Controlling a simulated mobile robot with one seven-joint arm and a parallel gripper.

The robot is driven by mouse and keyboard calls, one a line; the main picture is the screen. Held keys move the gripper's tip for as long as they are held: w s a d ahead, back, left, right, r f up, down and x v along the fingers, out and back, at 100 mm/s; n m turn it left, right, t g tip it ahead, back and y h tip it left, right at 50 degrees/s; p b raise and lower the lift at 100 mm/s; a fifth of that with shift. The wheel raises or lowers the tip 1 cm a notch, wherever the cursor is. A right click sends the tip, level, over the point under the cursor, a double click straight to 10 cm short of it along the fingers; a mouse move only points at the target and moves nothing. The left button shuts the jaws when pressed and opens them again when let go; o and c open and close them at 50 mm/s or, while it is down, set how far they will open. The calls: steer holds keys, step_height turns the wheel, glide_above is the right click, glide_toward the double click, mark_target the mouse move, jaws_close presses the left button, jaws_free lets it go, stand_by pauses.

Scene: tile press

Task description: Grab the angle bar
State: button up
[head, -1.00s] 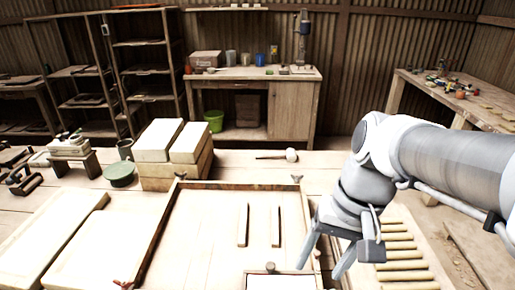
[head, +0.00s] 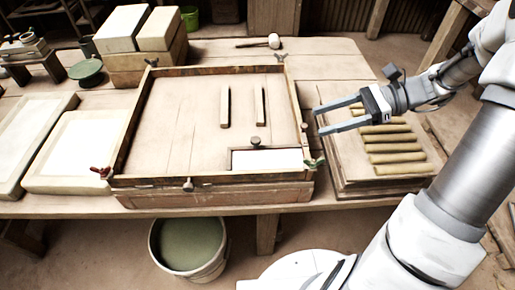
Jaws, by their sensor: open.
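Two narrow wooden-coloured bars stand out inside the shallow wooden frame (head: 134,122): a left bar (head: 224,107) and a right bar (head: 259,106). They lie nearly parallel, apart from each other. I cannot tell which, if either, is the angle bar. My gripper (head: 319,119) is open and empty, its two grey fingers pointing left. It shows by the frame's right side, to the right of both bars; its height above the table is unclear.
A white slab (head: 268,159) with a dark knob behind it sits in the frame's front right corner. Several yellowish rolls (head: 396,158) lie on a board at right. White blocks (head: 122,28) stand back left; a mallet (head: 273,41) lies behind. A bucket (head: 156,240) stands below the table's front.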

mark_target(259, 138)
steer(key=b+x, duration=0.2)
steer(key=x, duration=0.9)
steer(key=shift+a+f+b, duration=0.25)
steer(key=shift+a+b, duration=0.1)
steer(key=shift+b, duration=0.05)
steer(key=b+x, duration=0.2)
steer(key=x, duration=0.2)
steer(key=shift+w+a+f, duration=0.1)
steer(key=shift+a+f, duration=0.05)
steer(key=shift+f, duration=0.05)
steer(key=shift+a, duration=0.5)
steer(key=shift+c, duration=0.2)
jaws_close()
